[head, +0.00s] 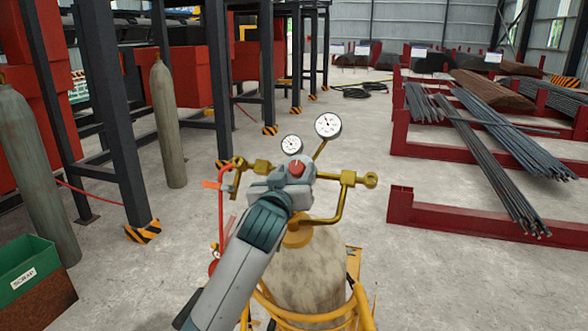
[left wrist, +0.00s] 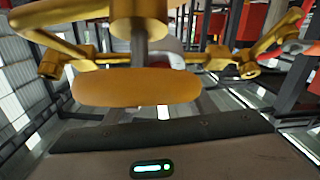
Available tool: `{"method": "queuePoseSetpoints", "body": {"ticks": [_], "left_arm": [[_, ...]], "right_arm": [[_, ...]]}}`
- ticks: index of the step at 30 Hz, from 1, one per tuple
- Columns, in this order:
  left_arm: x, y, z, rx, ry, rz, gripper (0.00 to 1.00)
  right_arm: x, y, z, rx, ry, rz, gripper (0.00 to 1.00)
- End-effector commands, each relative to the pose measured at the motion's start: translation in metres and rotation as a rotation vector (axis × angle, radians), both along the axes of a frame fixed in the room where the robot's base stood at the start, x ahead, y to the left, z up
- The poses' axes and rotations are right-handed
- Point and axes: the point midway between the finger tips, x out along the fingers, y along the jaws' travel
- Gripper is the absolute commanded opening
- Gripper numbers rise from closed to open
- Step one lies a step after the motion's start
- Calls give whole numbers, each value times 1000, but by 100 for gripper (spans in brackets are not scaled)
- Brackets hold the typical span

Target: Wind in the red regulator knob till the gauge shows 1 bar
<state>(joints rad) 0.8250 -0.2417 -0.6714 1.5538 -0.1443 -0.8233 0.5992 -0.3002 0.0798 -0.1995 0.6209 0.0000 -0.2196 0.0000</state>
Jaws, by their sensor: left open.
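The red regulator knob (head: 297,168) shows in the head view at the tip of my left gripper (head: 287,180), which comes up from the lower left. That gripper is open around or just beside the knob; I cannot tell if it touches. The large gauge (head: 328,125) and small gauge (head: 291,145) stand behind it, white-faced; their needles are too small to read surely. The brass regulator pipework (head: 348,178) sits above a worn gas cylinder (head: 310,275). In the left wrist view, a rounded brass-coloured part (left wrist: 137,88) hangs close before the gripper body. My right gripper is not seen.
A red hose (head: 221,215) hangs at the left of the regulator. The cylinder stands in a yellow frame (head: 320,318). Two grey cylinders (head: 166,120) stand by dark posts at left, near a green scrap bin (head: 25,262). Red racks with rebar (head: 490,130) lie right. Floor between is clear.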

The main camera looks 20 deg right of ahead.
Motion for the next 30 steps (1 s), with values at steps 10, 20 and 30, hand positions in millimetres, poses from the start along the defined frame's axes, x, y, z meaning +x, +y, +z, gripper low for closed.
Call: {"method": "queuePoseSetpoints", "body": {"ticks": [10,20,30], "left_arm": [[2,-2,0,0,0,0,50],[2,-1,0,1,0,-1,9],[5,2,3,103,-68,-100,9]], "right_arm": [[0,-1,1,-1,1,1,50],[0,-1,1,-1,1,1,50],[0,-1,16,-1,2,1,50]]}}
